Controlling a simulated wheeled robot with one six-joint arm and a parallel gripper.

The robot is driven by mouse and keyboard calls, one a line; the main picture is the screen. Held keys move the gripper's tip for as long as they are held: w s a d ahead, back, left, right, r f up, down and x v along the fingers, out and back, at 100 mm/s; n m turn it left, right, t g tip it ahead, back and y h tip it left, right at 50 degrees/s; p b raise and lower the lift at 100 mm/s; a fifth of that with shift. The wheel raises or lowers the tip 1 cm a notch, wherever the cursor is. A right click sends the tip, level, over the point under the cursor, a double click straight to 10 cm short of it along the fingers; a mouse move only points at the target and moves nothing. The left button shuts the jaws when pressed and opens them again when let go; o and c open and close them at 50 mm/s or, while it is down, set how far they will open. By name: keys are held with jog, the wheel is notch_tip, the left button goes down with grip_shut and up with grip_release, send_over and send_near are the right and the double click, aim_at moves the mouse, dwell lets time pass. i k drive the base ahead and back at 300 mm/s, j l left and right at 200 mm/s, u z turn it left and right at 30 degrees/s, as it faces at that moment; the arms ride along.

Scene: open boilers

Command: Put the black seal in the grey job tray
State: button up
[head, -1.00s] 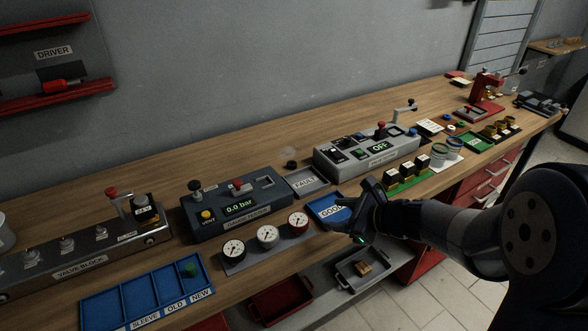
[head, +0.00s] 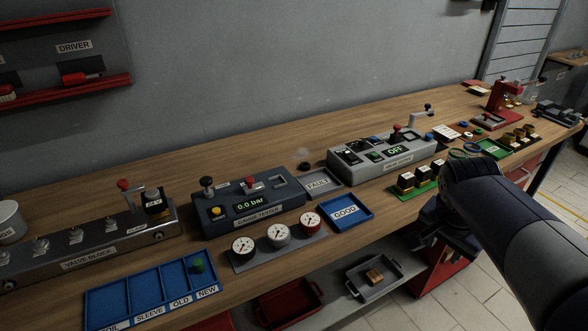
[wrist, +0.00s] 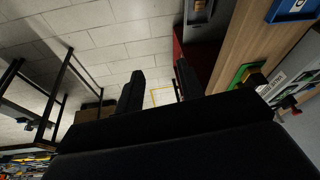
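A grey tray with handles (head: 354,288) stands on the shelf below the bench and holds a small brown block; it also shows at the top of the wrist view (wrist: 188,18). I cannot tell whether it is the job tray. A small dark round piece (head: 303,165) lies behind the grey FAULT tray (head: 331,190); I cannot tell whether it is the black seal. My gripper (wrist: 160,84) has its two fingers apart, with nothing between them. In the head view it is low beside the bench's front edge, partly hidden by my arm.
The blue GOOD tray (head: 365,215) is empty. Gauges, the gauge tester (head: 250,213) and a grey OFF box (head: 385,157) line the bench. Small coloured rings (head: 463,125) lie farther right. A red tray (head: 290,303) is on the shelf. The floor at right is clear.

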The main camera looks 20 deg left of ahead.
aim_at(366, 290)
jog(key=i+u, duration=0.1)
jog(key=u, duration=0.3)
jog(key=i+u, duration=0.1)
jog(key=u, duration=0.3)
jog(key=l+u, duration=0.1)
jog(key=u, duration=0.3)
jog(key=i+l+u, duration=0.15)
jog(key=u, duration=0.25)
jog(key=i+l+u, duration=0.15)
jog(key=l, duration=0.2)
jog(key=i+l+u, duration=0.1)
jog(key=l, duration=0.25)
jog(key=i+l+u, duration=0.15)
jog(key=l, duration=0.2)
jog(key=i+l+u, duration=0.1)
jog(key=l, duration=0.25)
jog(key=i+l+u, duration=0.15)
jog(key=l, duration=0.25)
